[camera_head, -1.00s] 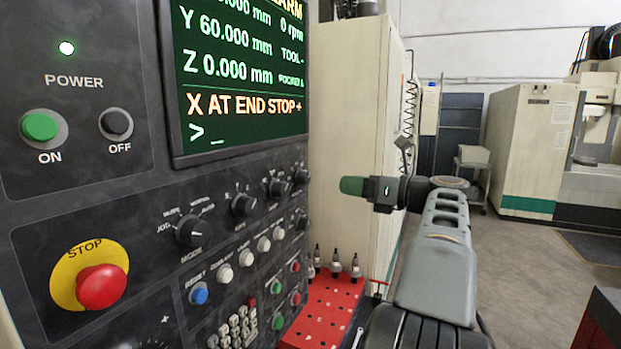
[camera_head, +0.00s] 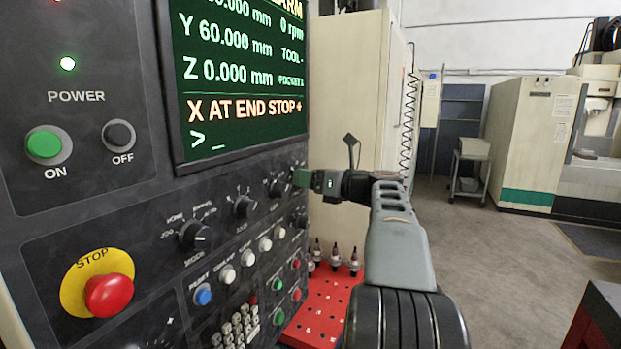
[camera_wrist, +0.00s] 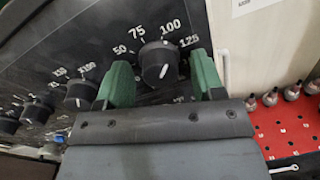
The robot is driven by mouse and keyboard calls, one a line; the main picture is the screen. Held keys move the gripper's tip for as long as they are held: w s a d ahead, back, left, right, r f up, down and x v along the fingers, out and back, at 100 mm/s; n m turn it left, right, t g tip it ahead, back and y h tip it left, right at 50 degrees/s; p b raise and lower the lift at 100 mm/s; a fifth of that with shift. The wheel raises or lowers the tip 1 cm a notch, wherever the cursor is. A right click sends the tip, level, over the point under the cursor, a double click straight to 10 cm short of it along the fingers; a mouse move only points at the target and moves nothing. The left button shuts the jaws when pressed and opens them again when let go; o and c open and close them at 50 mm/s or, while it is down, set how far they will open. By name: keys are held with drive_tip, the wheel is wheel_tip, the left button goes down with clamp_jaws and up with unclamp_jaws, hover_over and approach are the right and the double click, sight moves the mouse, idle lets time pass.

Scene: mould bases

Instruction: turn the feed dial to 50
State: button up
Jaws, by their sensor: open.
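In the wrist view a black dial (camera_wrist: 158,64) stands between the fingers of my gripper (camera_wrist: 161,70), with the numbers 50, 75, 100 and 125 around its upper side. A short white mark shows on the knob's lower face; which number it points to I cannot tell. The green fingers are open, one on each side of the knob, with a visible gap at least on the right. No name label of this dial is readable. In the head view my gripper (camera_head: 302,178) is at the right end of the dial row and hides the dial there.
Other dials (camera_head: 245,207) sit to the left, including the mode dial (camera_head: 195,236). Below are push buttons (camera_head: 202,294) and a red stop button (camera_head: 108,295). The screen (camera_head: 240,85) reads "X AT END STOP". A red tool rack (camera_head: 325,305) stands below right.

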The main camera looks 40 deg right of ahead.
drive_tip(key=shift+c, duration=0.4)
drive_tip(key=shift+d, duration=0.1)
drive_tip(key=c, duration=0.8)
drive_tip(key=shift+c, duration=0.2)
drive_tip(key=shift+n, duration=0.3)
drive_tip(key=shift+f+n+y+b, duration=0.1)
drive_tip(key=shift+n+y+b, duration=0.2)
drive_tip(key=shift+n+b, duration=2.8)
drive_tip(key=shift+n+y+b, duration=0.3)
drive_tip(key=shift+n+b, duration=1.1)
drive_tip(key=shift+n, duration=3.4)
